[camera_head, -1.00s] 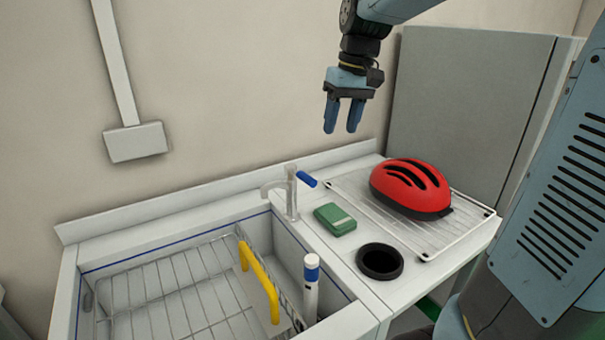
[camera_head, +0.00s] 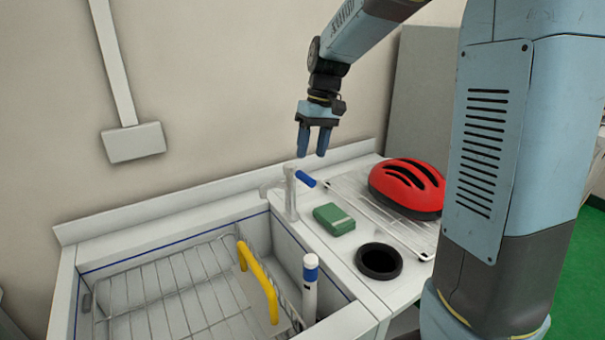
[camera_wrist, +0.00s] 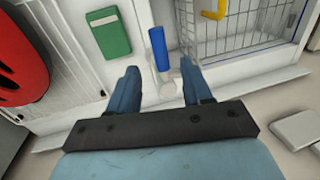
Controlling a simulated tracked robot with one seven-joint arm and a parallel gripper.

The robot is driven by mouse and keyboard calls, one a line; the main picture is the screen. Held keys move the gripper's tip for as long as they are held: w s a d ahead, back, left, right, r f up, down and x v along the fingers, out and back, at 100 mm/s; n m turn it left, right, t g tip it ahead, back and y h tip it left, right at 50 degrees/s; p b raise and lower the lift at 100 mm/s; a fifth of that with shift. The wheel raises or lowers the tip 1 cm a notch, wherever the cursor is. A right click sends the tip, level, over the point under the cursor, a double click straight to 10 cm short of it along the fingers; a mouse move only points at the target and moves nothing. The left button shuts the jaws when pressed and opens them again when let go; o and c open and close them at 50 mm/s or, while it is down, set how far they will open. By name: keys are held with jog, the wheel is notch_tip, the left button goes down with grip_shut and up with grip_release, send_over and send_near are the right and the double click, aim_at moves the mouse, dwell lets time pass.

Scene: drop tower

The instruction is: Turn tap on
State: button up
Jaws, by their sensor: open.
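The tap (camera_head: 290,192) is a pale upright spout at the back edge of the sink, with a blue lever handle (camera_head: 306,178) pointing right. My gripper (camera_head: 313,154) is open, fingers down, just above the handle in the head view. In the wrist view the blue handle (camera_wrist: 159,48) shows ahead, between the lines of the two open fingers (camera_wrist: 158,88). The tap's pale body (camera_wrist: 168,86) lies between the fingertips in that view. I cannot tell whether the fingers touch it. Nothing is held.
The sink (camera_head: 100,235) holds a wire rack and a yellow handle (camera_head: 262,285). A green box (camera_head: 334,219), black round cup (camera_head: 379,262) and red helmet (camera_head: 408,187) stand to the right of the tap. A wall (camera_head: 230,90) rises behind.

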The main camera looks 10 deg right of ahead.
aim_at(305, 175)
jog(key=f, duration=0.2)
jog(key=a+f, duration=0.1)
jog(key=f, duration=0.4)
jog(key=shift+s+a, duration=0.15)
jog(key=shift+s, duration=0.15)
jog(key=shift+c, duration=0.4)
grip_shut()
jog(key=shift+a+r, duration=0.1)
jog(key=shift+a, duration=0.35)
jog(key=shift+d, duration=0.3)
